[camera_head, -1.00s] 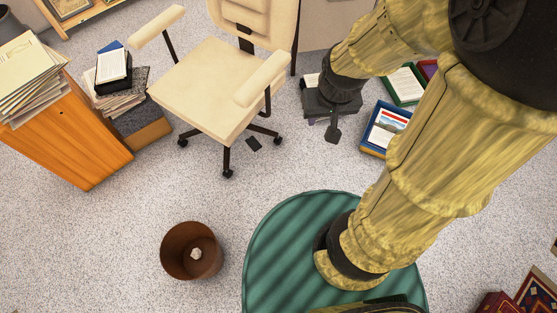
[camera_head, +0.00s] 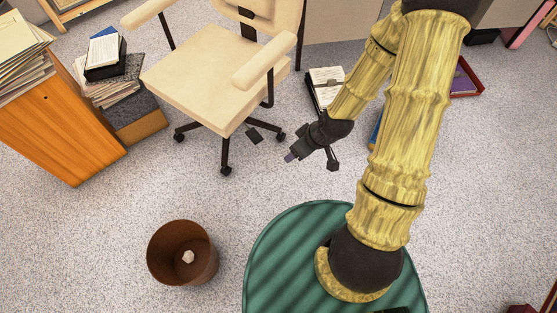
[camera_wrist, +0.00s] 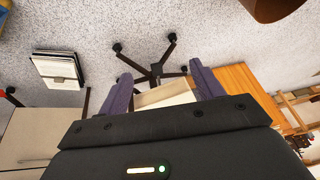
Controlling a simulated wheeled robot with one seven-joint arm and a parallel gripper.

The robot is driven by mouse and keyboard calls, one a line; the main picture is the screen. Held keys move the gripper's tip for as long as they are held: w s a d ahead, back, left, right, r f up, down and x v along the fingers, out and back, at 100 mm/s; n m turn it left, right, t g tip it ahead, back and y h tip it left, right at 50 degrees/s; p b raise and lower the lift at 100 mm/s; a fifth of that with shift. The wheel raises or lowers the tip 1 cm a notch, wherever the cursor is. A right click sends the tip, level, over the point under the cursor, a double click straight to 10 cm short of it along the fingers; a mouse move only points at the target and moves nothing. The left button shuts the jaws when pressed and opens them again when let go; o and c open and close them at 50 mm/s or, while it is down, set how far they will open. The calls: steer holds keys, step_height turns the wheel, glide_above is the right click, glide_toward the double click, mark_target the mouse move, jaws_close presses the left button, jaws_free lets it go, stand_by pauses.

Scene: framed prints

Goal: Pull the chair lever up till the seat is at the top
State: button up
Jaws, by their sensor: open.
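The cream office chair (camera_head: 215,75) stands upright at the upper middle of the head view, with armrests and a dark wheeled base. A small dark paddle (camera_head: 255,136), apparently the lever, sticks out below the seat's right front side. My gripper (camera_head: 291,157) is to the right of and a little nearer than the paddle, apart from it, pointing left. In the wrist view my gripper (camera_wrist: 162,86) is open, its purple fingers apart and empty. The chair's seat edge (camera_wrist: 168,94) and base (camera_wrist: 155,70) show upside down between and beyond the fingers. I cannot make out the lever there.
A brown bin (camera_head: 183,252) stands on the carpet at lower left. A wooden cabinet (camera_head: 60,125) and stacked papers (camera_head: 108,90) are left of the chair. Books (camera_head: 325,85) lie behind my arm. The carpet between chair and bin is clear.

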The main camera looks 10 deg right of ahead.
steer(key=w+a+f+t+y+b, duration=0.1)
steer(key=w+a+f+t+b, duration=0.1)
steer(key=w+f+t+b, duration=0.2)
steer(key=w+a+f+m+t+y+b, duration=0.1)
steer(key=w+a+f+t+y+b, duration=0.1)
steer(key=f+b, duration=0.7)
step_height(320, 180, down, 3)
steer(key=w+a+t, duration=0.1)
steer(key=w+t, duration=0.1)
steer(key=shift+a+r+t, duration=0.2)
steer(key=shift+t, duration=0.1)
steer(key=shift+w+f+b, duration=0.1)
steer(key=shift+f+b, duration=0.05)
steer(key=shift+b, duration=0.3)
steer(key=b, duration=0.2)
steer(key=w+b, duration=0.1)
steer(key=b, duration=0.2)
steer(key=shift+w+a+f, duration=0.1)
steer(key=shift+w+f, duration=0.1)
steer(key=shift+f, duration=0.15)
steer(key=b, duration=0.3)
steer(key=shift+w+a+f, duration=0.15)
steer(key=shift+w+a, duration=0.1)
steer(key=shift+a, duration=0.05)
steer(key=b, duration=0.3)
steer(key=shift+w+a+f+b, duration=0.1)
steer(key=shift+a+f+b, duration=0.1)
steer(key=shift+a+b, duration=0.2)
